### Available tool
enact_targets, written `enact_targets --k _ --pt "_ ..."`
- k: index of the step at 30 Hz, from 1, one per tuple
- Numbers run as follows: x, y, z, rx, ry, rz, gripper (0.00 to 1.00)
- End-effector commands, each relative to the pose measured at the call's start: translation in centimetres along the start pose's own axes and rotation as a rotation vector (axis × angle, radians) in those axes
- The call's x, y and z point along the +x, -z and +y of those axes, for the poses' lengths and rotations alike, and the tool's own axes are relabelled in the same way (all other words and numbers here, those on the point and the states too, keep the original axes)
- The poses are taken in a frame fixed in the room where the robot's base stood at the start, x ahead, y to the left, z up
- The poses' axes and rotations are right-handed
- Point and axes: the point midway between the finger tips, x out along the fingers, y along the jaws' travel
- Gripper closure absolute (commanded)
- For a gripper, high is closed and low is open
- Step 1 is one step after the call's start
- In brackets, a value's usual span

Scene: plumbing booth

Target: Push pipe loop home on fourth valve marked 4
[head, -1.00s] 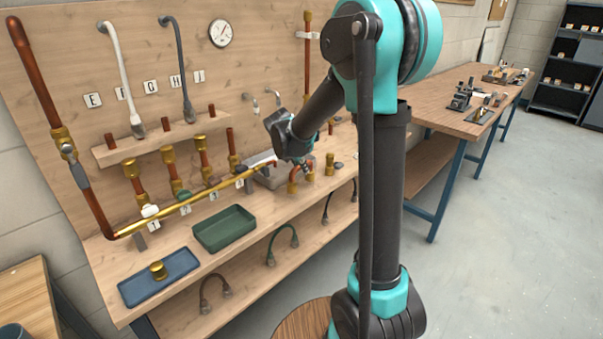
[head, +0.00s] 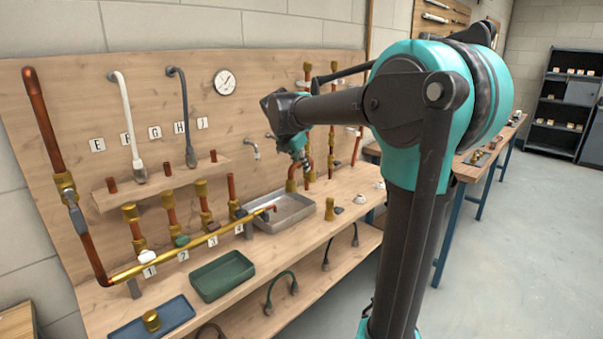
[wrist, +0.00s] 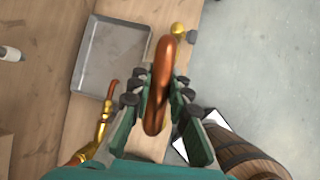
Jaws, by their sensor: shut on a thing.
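My gripper (head: 298,148) is shut on the copper pipe loop (wrist: 161,88), which fills the middle of the wrist view. In the head view the loop hangs below the gripper, in front of the back panel and above the bench, partly hidden. The fourth valve (head: 236,209) has a dark handle and sits near the right end of the brass manifold pipe (head: 200,239). Its plate marked 4 (head: 239,229) is just below it. A copper stub (head: 231,186) rises above it. The loop is to the right of this valve and apart from it.
A grey metal tray (head: 290,211) lies right of the fourth valve. A brass fitting (head: 329,209) stands on the bench to the right. A green tray (head: 222,275) and a blue tray (head: 155,322) sit in front of the manifold. A shelf with stubs (head: 165,181) is above the valves.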

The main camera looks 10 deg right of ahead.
Motion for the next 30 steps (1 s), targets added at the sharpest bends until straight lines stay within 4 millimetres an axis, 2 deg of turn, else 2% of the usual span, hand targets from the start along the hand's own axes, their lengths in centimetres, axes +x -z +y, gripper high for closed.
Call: enact_targets --k 18,30 --pt "-2.8 -1.7 0.5 0.000 0.000 0.000 1.00" --pt "-3.1 -1.9 0.5 0.000 0.000 0.000 1.00"
